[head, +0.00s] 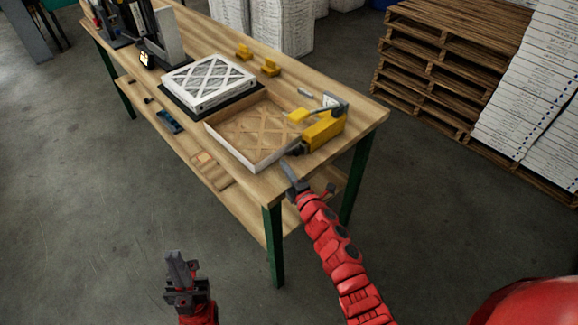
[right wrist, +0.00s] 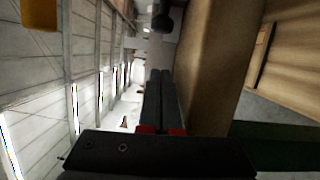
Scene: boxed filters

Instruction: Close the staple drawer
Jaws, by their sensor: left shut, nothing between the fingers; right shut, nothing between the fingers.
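A yellow and grey stapler (head: 325,128) lies at the near right end of the workbench, beside the open filter box. Its staple drawer is too small to tell apart, so I cannot tell how far it is open. My right gripper (head: 286,166) is shut and empty at the bench's near edge, just below the stapler's grey front end. In the right wrist view its fingers (right wrist: 160,88) are together, with the wooden bench edge (right wrist: 212,65) close on their right. My left gripper (head: 176,263) is shut and empty, low over the floor, away from the bench.
The workbench (head: 352,120) holds an open box (head: 250,135) with a lattice base and a white pleated filter (head: 208,80) behind it. Small yellow blocks (head: 270,68) lie near the far edge. Pallets (head: 440,65) stand at the right. The floor in front is clear.

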